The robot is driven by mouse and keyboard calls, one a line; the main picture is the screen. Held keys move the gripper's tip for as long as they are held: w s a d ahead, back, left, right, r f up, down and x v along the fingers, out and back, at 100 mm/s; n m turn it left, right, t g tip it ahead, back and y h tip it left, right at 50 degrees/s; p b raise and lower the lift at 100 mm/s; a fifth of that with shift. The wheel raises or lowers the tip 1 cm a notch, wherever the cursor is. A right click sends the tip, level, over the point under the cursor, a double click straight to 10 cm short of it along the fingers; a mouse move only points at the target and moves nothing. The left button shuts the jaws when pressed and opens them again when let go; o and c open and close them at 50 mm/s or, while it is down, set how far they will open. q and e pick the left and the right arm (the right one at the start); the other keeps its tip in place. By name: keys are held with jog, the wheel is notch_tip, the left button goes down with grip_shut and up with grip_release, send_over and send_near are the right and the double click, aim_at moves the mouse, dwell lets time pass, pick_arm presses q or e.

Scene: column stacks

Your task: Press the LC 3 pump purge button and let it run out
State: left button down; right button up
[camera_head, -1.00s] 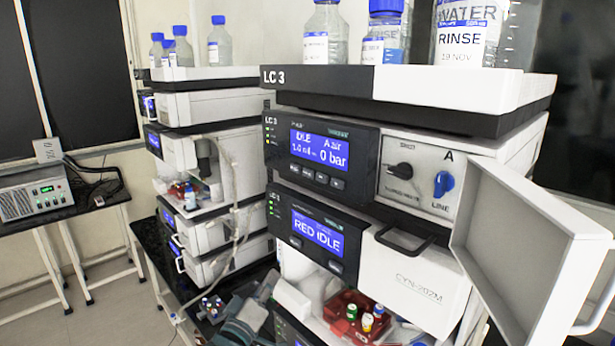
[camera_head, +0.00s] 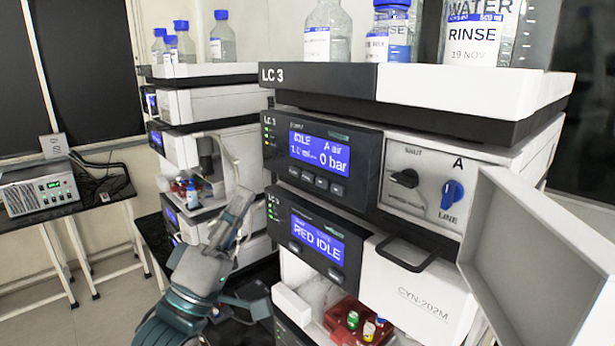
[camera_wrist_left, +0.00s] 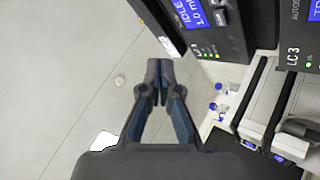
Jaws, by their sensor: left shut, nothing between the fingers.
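The LC 3 pump (camera_head: 373,170) is the module below the top tray of the near stack. Its lit blue display (camera_head: 319,150) reads IDLE, A air, 0 bar. A row of small dark buttons (camera_head: 314,181) lies under the display; their labels are too small to read. To the right are a black knob (camera_head: 404,178) and a blue knob (camera_head: 452,195) near LINE. My left gripper (camera_head: 243,203) is shut and empty, left of and lower than the buttons, apart from the pump. In the left wrist view its fingertips (camera_wrist_left: 159,76) meet. My right gripper is not in view.
An open white door (camera_head: 540,235) juts out at the right of the pump. The RED IDLE module (camera_head: 318,238) sits below. Bottles, including a large RINSE bottle (camera_head: 483,35), stand on the top tray (camera_head: 460,90). A second stack (camera_head: 205,105) stands behind left.

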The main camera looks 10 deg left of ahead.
aim_at(308, 177)
pick_arm(q)
jog(key=shift+a, duration=0.1)
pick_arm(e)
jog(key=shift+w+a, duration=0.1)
pick_arm(q)
jog(key=shift+w, duration=0.15)
jog(key=w+d, duration=0.5)
jog(key=w, duration=0.1)
jog(key=shift+w+d, duration=0.3)
jog(key=shift+w, duration=0.05)
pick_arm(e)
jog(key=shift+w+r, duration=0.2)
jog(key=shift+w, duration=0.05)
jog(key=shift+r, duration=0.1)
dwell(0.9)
